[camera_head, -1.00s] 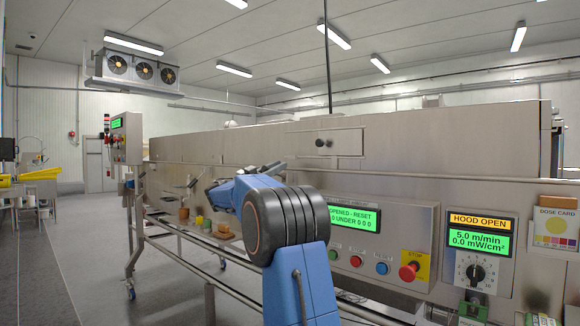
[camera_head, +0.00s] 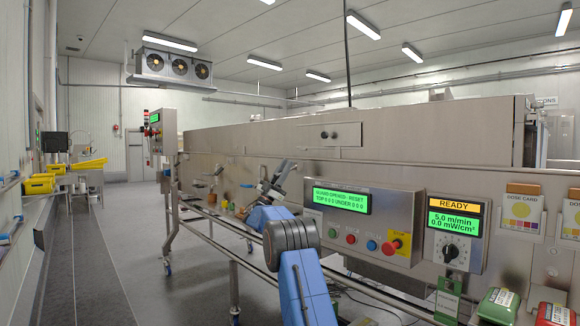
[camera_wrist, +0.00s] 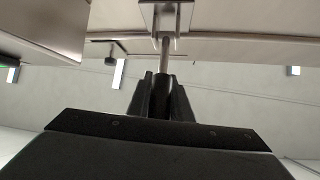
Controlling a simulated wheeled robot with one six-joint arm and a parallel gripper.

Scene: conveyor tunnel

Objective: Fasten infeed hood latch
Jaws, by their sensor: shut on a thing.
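The rod rises to a bright steel bracket (camera_wrist: 166,17) at the hood's edge. In the head view, my gripper (camera_head: 282,176) points up against the front of the long steel tunnel hood (camera_head: 250,141). The latch is too small to make out there. The panel sign (camera_head: 454,205) reads READY.
A control box (camera_head: 364,218) with buttons and a red stop knob (camera_head: 391,247) is right of my arm. Small jars and a sponge stand on the left ledge. Red and green boxes (camera_head: 499,304) sit at lower right. The left floor (camera_head: 130,240) is clear.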

